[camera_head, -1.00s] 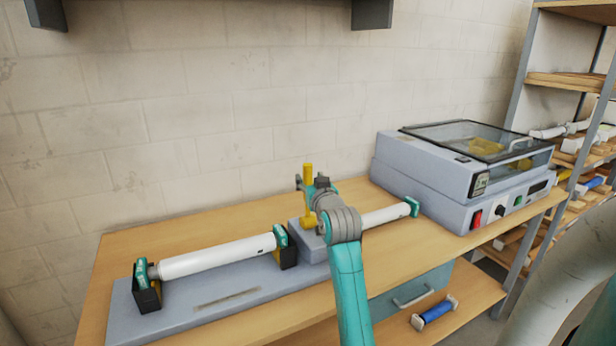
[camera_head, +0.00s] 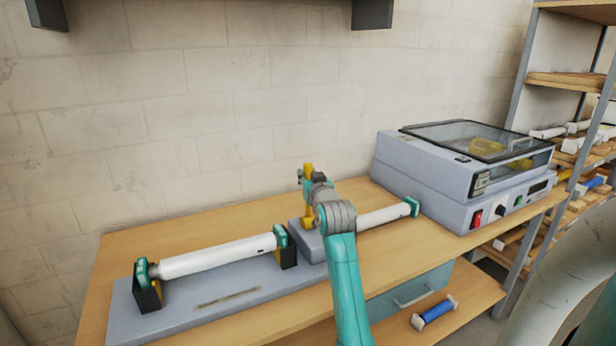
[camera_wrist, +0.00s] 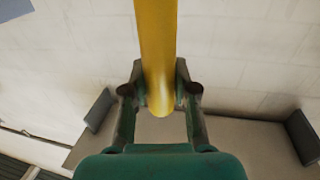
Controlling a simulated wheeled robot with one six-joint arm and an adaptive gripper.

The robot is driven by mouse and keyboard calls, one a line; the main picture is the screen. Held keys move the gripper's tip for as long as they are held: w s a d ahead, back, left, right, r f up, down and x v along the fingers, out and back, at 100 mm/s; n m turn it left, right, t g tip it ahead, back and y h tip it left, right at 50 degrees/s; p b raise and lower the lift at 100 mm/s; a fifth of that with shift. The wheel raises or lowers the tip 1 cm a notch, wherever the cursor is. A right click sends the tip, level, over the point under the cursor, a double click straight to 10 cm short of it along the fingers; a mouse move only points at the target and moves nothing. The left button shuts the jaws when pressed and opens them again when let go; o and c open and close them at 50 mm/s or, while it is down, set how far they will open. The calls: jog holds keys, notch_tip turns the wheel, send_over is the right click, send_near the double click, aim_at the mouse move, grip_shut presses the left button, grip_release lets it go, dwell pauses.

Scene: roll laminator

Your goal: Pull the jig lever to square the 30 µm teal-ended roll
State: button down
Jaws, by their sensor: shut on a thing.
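The yellow jig lever (camera_head: 307,212) stands at the right end of the grey jig (camera_head: 190,310), on a raised block. My gripper (camera_head: 304,178) is shut around the lever's upper part. In the wrist view the yellow lever (camera_wrist: 157,50) runs between both fingers of my gripper (camera_wrist: 158,92). A white roll with teal ends (camera_head: 218,257) lies in the jig's two black cradles. A second white roll with a teal end (camera_head: 385,216) lies on the bench behind my arm, its left part hidden. I cannot read a thickness on either.
A grey laminator (camera_head: 460,185) with a clear lid stands at the bench's right. A blue roll (camera_head: 435,311) lies on the lower shelf. A rack (camera_head: 570,85) with more rolls stands at the far right. The wooden bench (camera_head: 150,238) is clear behind the jig.

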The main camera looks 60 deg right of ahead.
jog(key=shift+s, duration=0.1)
jog(key=s+a+f+m+t+h, duration=0.2)
jog(key=s+a+f+t+h, duration=0.1)
jog(key=s, duration=0.5)
jog(key=shift+s+a+f+t+h, duration=0.15)
jog(key=shift+a+f+t+h, duration=0.25)
jog(key=shift+a+t+h, duration=0.95)
jog(key=shift+d+g+h, duration=0.25)
jog(key=shift+g+h, duration=0.1)
jog(key=shift+g, duration=0.1)
jog(key=c, duration=0.9)
grip_release()
jog(key=shift+v, duration=3.75)
